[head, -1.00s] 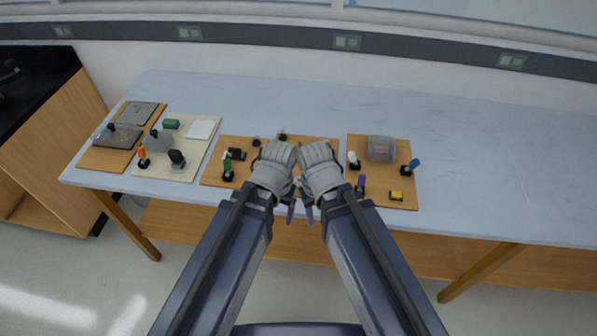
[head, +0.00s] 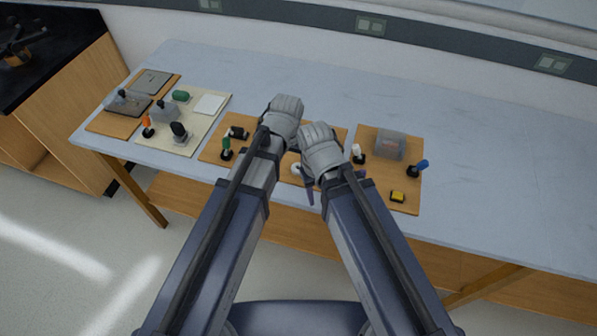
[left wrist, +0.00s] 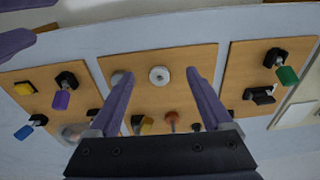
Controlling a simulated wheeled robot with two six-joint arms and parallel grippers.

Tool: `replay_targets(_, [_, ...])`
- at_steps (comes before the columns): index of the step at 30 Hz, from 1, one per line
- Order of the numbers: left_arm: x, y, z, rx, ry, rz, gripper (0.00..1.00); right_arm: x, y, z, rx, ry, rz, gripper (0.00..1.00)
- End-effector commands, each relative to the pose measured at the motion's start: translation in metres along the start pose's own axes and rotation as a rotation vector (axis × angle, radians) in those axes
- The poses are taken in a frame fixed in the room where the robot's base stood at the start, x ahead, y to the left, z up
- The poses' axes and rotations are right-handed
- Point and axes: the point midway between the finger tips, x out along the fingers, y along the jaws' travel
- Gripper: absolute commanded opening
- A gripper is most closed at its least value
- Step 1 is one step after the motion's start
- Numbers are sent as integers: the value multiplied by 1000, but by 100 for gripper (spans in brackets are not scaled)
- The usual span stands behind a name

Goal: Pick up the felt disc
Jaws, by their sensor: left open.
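A white round disc with a small grey centre, which looks like the felt disc (left wrist: 159,76), lies on the middle wooden board (left wrist: 150,58). In the head view the disc (head: 296,168) shows in part between my forearms. My left gripper (left wrist: 160,73) is open and empty. In the left wrist view its two purple fingers frame the disc on either side; its height above the board is hard to tell. My right gripper (head: 310,190) hangs near the board's front edge.
A right board holds a clear grey box (head: 390,145), a blue-handled part (head: 418,167) and a yellow block (head: 397,196). The table's right side (head: 500,185) is clear.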

Motion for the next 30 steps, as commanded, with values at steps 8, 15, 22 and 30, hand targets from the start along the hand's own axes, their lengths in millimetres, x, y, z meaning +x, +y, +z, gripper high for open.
replay_targets(8, [22,-1,-42,-8,56,23,84,19,-2,-1,0,0,0,50])
replay_targets(15, [30,0,-42,-8,57,24,84,27,-3,-2,0,0,0,50])
replay_targets(22, [49,0,-43,-8,56,24,84,46,-4,-3,0,0,0,50])
replay_targets(30, [53,1,-43,-8,56,24,84,50,-5,-3,0,0,0,50])
